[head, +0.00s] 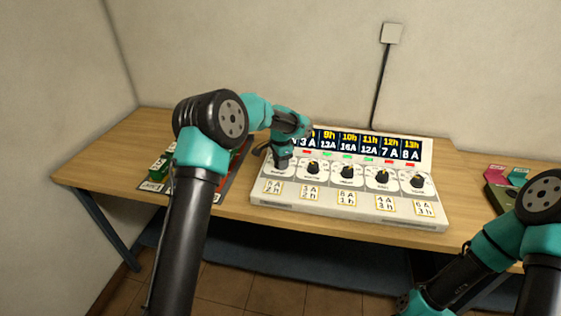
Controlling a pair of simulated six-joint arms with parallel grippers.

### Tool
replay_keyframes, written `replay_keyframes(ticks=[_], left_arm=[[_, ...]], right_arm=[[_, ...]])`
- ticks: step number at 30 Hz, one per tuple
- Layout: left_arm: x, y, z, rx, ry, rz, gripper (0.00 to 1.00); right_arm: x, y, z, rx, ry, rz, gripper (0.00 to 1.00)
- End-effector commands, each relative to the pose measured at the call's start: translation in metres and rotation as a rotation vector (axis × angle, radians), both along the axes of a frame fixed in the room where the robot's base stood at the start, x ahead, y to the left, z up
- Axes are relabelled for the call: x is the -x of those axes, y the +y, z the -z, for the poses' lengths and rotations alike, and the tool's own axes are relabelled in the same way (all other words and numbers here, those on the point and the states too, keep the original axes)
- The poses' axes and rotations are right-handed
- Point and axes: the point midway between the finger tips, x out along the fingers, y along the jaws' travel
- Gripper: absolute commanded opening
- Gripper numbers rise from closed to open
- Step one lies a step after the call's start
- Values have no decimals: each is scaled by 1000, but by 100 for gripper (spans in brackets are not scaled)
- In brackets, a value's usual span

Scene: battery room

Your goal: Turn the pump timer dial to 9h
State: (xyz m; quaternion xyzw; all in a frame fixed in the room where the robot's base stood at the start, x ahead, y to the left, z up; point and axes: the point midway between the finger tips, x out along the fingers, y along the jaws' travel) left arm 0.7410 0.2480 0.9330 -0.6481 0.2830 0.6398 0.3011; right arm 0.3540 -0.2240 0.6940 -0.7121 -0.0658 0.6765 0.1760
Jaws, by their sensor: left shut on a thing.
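A sloped white control panel (345,213) on the table carries a row of black dials. Visible ones are the second dial (313,168), the middle dial (347,171), the fourth dial (382,176) and the rightmost dial (417,181). Their printed names are too small to read, so I cannot tell which is the pump timer. My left gripper (281,165) points down at the leftmost dial position and is shut on that dial, which it mostly hides. My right gripper (405,305) is low at the bottom edge, away from the panel; its fingers are not clear.
A display board (370,146) behind the dials shows hours and amps, including 9h to 13h; its left end is hidden. Yellow-edged cards (347,198) lie below the dials. Green blocks (158,168) stand left; red and green blocks (518,177) stand right.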

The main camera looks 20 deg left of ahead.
Motion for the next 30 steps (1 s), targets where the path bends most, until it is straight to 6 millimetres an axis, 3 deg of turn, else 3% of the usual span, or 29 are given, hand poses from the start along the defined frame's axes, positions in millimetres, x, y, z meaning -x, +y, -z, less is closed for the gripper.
replay_keyframes(ticks=[11,30], left_arm=[[0,0,0,-1,1,-186,20],[-1,0,-1,0,-1,-777,20]], right_arm=[[0,0,0,0,0,0,43],[0,0,0,0,0,0,43]])
